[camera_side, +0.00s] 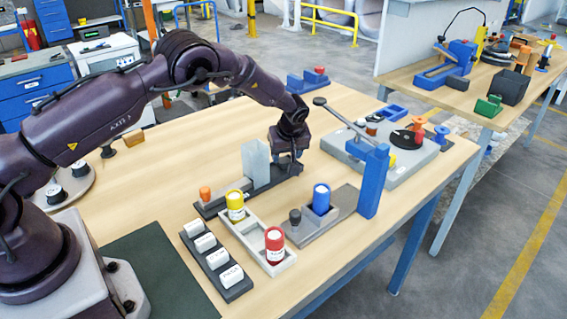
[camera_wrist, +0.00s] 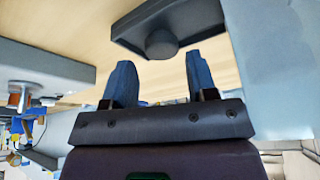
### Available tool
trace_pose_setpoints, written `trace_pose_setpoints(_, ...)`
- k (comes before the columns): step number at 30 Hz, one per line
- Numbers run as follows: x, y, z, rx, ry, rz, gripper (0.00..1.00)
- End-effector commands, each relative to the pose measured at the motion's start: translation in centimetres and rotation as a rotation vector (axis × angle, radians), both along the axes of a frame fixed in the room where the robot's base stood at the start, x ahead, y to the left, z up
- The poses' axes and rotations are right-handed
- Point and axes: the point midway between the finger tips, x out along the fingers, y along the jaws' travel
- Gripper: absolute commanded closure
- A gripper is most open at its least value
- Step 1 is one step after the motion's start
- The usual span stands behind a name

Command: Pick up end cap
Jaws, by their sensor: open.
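My gripper (camera_side: 290,158) hangs low over the far end of a long dark base (camera_side: 208,208), beside an upright grey block (camera_side: 256,163). In the wrist view my gripper (camera_wrist: 161,80) has two blue fingers spread apart with nothing between them. Just beyond the fingertips, a short dark round knob (camera_wrist: 161,44) stands out from a dark plate (camera_wrist: 128,30). This knob may be the end cap, but I cannot tell for sure. In the side view the gripper hides that spot.
An orange cylinder (camera_side: 205,194) stands at the base's near end. A tray holds a yellow canister (camera_side: 235,206) and a red canister (camera_side: 274,246). White cylinders (camera_side: 205,243) lie on a rack. A blue canister (camera_side: 321,199) and blue post (camera_side: 374,181) stand to the right.

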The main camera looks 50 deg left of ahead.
Motion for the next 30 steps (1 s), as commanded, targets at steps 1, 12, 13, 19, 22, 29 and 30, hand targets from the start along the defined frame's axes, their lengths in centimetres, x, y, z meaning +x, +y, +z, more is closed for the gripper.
trace_pose_setpoints(1, 0.0, 0.5, -0.9, 0.0, 0.003, 0.002, 0.48)
trace_pose_setpoints(12, 0.5, 1.5, -3.2, 0.001, -0.001, -0.001, 0.48)
trace_pose_setpoints(13, 0.5, 1.5, -3.1, 0.001, -0.001, -0.001, 0.48)
trace_pose_setpoints(19, 0.5, 1.5, -3.1, 0.001, 0.0, -0.001, 0.78)
trace_pose_setpoints(22, 0.5, 1.5, -3.1, 0.001, 0.0, -0.001, 0.83)
trace_pose_setpoints(29, 0.5, 1.5, -3.0, 0.001, -0.001, -0.001, 0.83)
trace_pose_setpoints(30, 0.5, 1.5, -2.9, 0.001, -0.001, -0.001, 0.83)
